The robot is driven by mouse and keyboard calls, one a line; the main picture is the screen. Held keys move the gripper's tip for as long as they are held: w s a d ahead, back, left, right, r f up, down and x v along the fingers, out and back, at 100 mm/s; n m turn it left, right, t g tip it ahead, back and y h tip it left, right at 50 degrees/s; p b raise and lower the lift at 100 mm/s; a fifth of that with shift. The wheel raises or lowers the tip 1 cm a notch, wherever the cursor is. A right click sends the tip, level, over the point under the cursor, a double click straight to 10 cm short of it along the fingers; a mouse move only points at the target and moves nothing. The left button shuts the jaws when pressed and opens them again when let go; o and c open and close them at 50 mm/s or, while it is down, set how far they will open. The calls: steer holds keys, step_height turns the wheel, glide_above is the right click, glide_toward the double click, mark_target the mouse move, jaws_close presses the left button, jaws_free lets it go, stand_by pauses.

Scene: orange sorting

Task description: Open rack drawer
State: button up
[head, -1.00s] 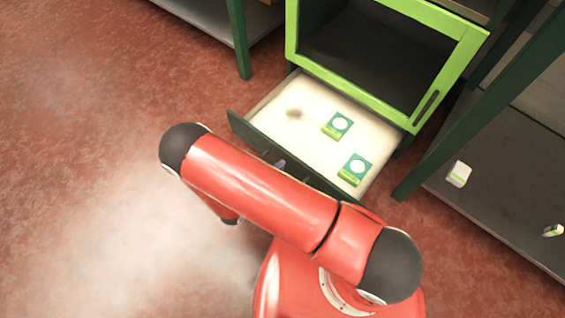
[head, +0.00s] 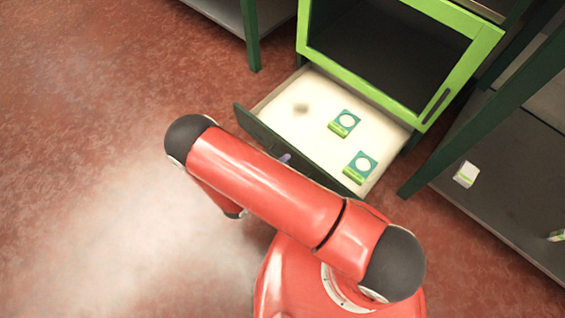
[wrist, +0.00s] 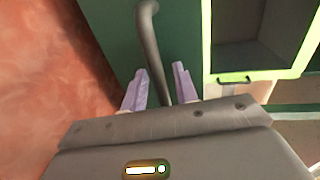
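The rack drawer (head: 380,133) is pulled out below the green-framed compartment in the head view. Its pale inside is visible, and its dark green front (wrist: 112,30) fills the upper middle of the wrist view. A grey bar handle (wrist: 150,38) runs down between the two pale purple fingers of my gripper (wrist: 160,82). In the head view my red arm covers part of the drawer front, and only a bit of a finger (head: 285,158) shows.
Two green-and-white boxes (head: 344,123) (head: 360,167) lie in the drawer. The compartment (head: 385,50) above is empty. A dark shelf with a small white box (head: 466,173) stands at the right. Another rack leg (head: 251,40) is at the upper left. The red floor at left is clear.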

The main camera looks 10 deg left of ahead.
steer(key=v, duration=0.7)
steer(key=shift+s+a, duration=0.2)
steer(key=shift+s, duration=0.05)
steer(key=w+d+r+m+g+p, duration=0.15)
steer(key=d+r+m+g, duration=0.25)
steer(key=r+m, duration=0.5)
steer(key=w+d+r+m+g+p, duration=0.1)
steer(key=w+d+r+m+g, duration=0.3)
steer(key=r+m, duration=0.5)
steer(key=w+d+r+m+g+p, duration=0.15)
steer(key=d+r+m+g, duration=0.35)
steer(key=r, duration=0.7)
steer(key=s+d+r+m+t+y+p, duration=0.2)
steer(key=s+d+r+m+t+y, duration=0.1)
steer(key=r+m, duration=0.7)
steer(key=s+d+r+m+t+y+p, duration=0.2)
steer(key=s+d+r+m+y, duration=0.4)
steer(key=r+m, duration=0.5)
steer(key=s+d+m+t, duration=0.1)
steer(key=s+d+m, duration=0.1)
steer(key=shift+d+r+m, duration=0.2)
steer(key=shift+r+m, duration=0.05)
steer(key=shift+m, duration=0.15)
steer(key=shift+s+d, duration=0.1)
steer(key=shift+s, duration=0.05)
